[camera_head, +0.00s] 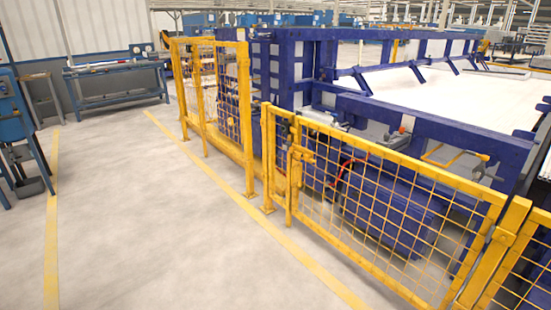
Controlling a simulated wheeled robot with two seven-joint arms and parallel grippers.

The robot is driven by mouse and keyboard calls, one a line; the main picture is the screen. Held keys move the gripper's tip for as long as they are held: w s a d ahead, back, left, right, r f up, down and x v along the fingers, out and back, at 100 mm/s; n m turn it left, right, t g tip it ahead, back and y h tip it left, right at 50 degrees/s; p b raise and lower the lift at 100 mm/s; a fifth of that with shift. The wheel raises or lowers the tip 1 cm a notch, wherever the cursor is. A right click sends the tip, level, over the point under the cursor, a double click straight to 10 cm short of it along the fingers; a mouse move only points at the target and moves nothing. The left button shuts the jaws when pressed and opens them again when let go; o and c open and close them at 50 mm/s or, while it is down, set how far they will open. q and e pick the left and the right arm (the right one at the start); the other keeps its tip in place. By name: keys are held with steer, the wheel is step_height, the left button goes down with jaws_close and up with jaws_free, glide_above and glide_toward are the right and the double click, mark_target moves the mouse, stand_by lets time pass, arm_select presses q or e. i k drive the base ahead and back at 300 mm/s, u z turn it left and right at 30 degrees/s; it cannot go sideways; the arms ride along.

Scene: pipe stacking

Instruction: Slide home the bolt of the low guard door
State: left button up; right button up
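The low guard door (385,209) is a yellow frame with wire mesh at the right of the head view. It looks closed, in line with the fence. A yellow bolt or latch assembly (297,168) sits at the door's left edge, beside a yellow post (267,160). The bolt is too small to tell whether it is slid in or out. Neither of my grippers is in view.
A taller yellow mesh fence (222,95) stands left of the door. Blue machinery (390,215) lies behind the door. A blue workbench (115,82) stands at the back left. The grey floor (150,210) before the fence is clear, with yellow lines.

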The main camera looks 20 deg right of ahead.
mark_target(301, 156)
steer(key=u, duration=0.25)
steer(key=i, duration=1.45)
steer(key=z, duration=0.25)
